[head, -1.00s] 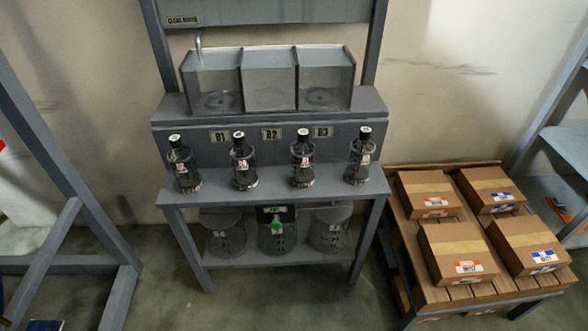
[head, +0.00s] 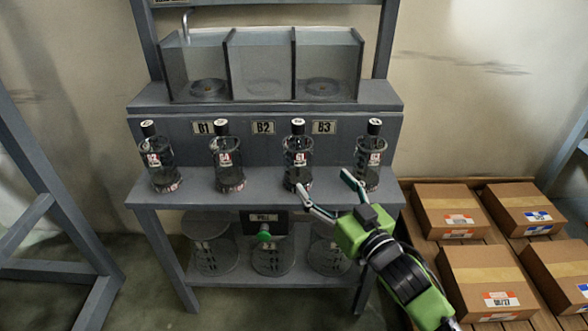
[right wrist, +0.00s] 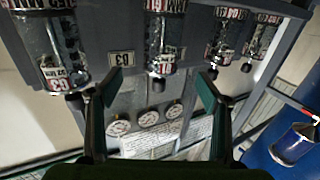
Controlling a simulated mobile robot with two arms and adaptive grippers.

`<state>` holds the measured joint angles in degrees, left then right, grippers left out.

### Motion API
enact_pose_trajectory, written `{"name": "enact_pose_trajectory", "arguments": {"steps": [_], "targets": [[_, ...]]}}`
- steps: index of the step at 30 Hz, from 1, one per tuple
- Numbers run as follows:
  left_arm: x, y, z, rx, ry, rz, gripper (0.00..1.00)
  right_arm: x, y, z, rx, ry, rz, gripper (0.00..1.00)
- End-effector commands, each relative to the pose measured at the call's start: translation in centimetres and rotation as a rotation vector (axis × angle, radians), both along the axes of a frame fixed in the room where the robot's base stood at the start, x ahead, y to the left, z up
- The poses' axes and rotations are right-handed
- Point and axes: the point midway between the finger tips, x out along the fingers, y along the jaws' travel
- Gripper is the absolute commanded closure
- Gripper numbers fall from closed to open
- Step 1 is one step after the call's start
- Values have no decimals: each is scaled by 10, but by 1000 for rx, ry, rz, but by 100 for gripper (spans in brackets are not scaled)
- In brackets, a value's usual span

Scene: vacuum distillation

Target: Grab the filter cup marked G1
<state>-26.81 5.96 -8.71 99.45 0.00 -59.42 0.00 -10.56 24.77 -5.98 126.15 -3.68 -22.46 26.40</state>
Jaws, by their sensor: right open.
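The filter cup marked G1 (head: 297,166) is a clear cup with a dark cap and a red-and-white label. It stands upright, third from left in the row on the grey bench. In the right wrist view, the G1 cup (right wrist: 161,45) appears upside down, above and between the finger lines. My right gripper (head: 324,190) is open and empty, in front of the bench. Its left fingertip overlaps the G1 cup's base in the head view; I cannot tell if they touch. The right wrist view shows both fingers (right wrist: 157,88) spread. My left gripper is not in view.
Similar cups stand left of G1 (head: 228,165) (head: 161,167) and right of it (head: 369,165), close to my right finger. Clear bins (head: 260,65) sit on the raised shelf behind. Round vessels (head: 273,258) stand on the lower shelf. Cardboard boxes (head: 487,278) fill a pallet at right.

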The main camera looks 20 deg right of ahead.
Motion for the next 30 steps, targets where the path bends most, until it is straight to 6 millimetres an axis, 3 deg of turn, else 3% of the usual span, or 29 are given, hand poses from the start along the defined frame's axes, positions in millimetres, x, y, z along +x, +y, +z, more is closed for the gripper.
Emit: {"name": "enact_pose_trajectory", "arguments": {"steps": [10, 20, 24, 30], "targets": [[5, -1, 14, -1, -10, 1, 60, 62, 10, 0, 1, 0, -1, 29], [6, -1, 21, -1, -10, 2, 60, 88, 16, -1, 0, 1, -1, 29], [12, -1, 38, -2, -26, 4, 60, 108, 22, -2, 0, 0, -1, 29], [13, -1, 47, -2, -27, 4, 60, 127, 25, -2, 1, 2, -1, 29]]}}
